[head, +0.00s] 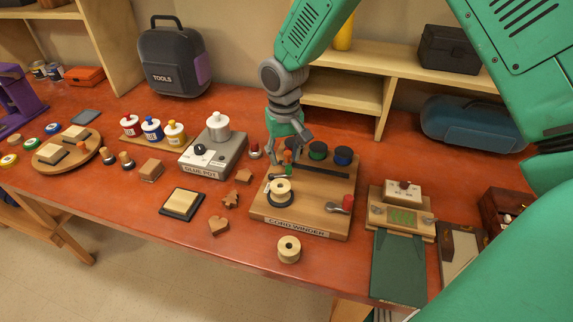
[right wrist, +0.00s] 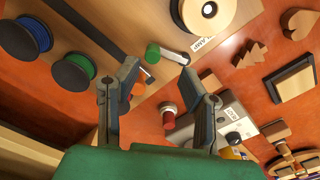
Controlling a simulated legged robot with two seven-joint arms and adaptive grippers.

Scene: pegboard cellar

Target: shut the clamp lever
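The cord winder (head: 335,218) is a wooden board on the bench with a cord spool (head: 281,188) near its front left. A small upright orange-red handle (head: 287,157), probably the clamp lever, stands behind that spool, partly hidden by my right gripper (head: 287,145). My right gripper points down over the board's back left. In the right wrist view its two fingers (right wrist: 160,72) are spread, with nothing held. My left gripper is not in view.
Green and blue spools (head: 318,151) stand along the board's back. The glue pot (head: 213,155) stands close on the left, a loose spool (head: 289,249) in front, and a wooden device (head: 402,208) on the right.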

